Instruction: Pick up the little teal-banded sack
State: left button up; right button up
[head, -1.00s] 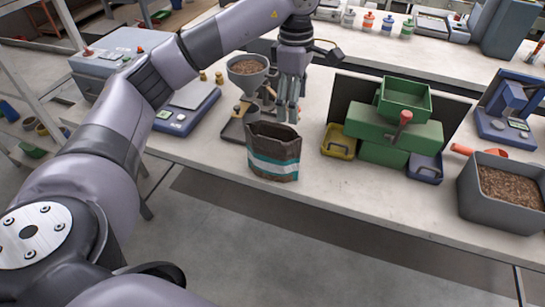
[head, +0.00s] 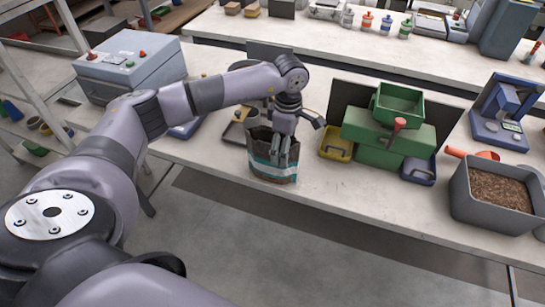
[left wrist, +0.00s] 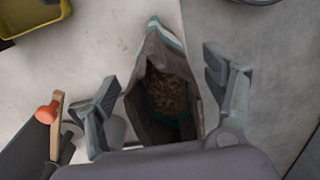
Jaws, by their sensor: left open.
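The brown sack (head: 272,171) with teal and white bands stands upright near the table's front edge in the head view. In the left wrist view the open sack (left wrist: 166,90) shows brown pellets inside. My left gripper (head: 283,158) is in front of part of the sack in the head view. In the left wrist view its two fingers (left wrist: 160,97) are open, one on each side of the sack's mouth. The left finger looks close to the sack and the right finger has a gap; I cannot tell whether either touches. My right gripper is not in view.
A green machine (head: 385,136) with a yellow tray (head: 336,150) and a blue tray (head: 419,173) stands right of the sack. A grey bin of pellets (head: 466,212) is at the far right. The table (head: 340,184) is bare in front of the green machine.

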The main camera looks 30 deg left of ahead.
pick_arm(q)
jog(key=shift+f+p, duration=0.55)
jog(key=shift+f, duration=1.25)
jog(key=c, duration=1.7)
jog(key=shift+c, duration=0.4)
jog(key=shift+r, duration=0.15)
